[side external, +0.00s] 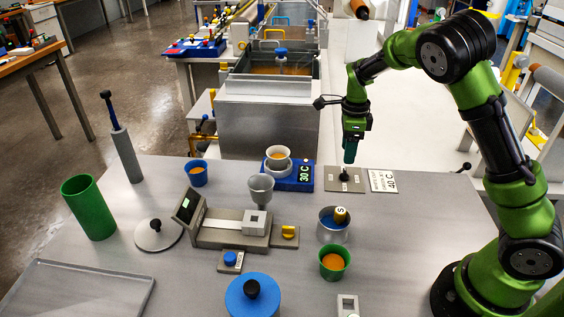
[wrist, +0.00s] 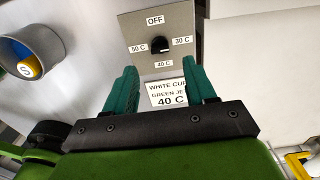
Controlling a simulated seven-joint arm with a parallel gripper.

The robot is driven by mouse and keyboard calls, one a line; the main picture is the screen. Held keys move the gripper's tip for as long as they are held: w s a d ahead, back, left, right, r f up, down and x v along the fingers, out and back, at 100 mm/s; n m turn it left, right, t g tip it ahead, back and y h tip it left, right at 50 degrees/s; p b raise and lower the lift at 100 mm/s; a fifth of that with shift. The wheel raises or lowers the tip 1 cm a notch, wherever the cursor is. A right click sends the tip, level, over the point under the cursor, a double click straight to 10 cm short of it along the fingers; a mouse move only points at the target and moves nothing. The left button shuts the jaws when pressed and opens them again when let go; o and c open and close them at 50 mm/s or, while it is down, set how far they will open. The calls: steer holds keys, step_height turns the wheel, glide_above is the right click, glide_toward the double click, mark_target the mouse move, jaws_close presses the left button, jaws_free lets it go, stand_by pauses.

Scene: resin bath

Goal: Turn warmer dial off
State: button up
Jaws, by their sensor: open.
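The black warmer dial (side external: 344,175) sits on a grey plate (side external: 332,184) on the table. In the wrist view the dial (wrist: 160,45) is ringed by labels: OFF at the top, 30 C right, 40 C bottom, 50 C left. A small light mark on it seems to face the 30 C side. My gripper (side external: 349,157) points down just above the dial. In the wrist view its teal fingers (wrist: 160,64) are apart with nothing between them; the dial shows beyond their tips. The blue warmer (side external: 300,184) with a cup on it displays 30 C.
A white card (side external: 383,181) reading 40 C lies right of the dial plate. A metal cup (side external: 333,232) with a yellow-topped item marked S and a green cup (side external: 334,270) stand nearer the front. The table right of the card is clear.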

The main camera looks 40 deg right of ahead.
mark_target(345, 171)
step_height(345, 171, down, 7)
steer(key=shift+f, duration=0.1)
stand_by(0.3)
jaws_close()
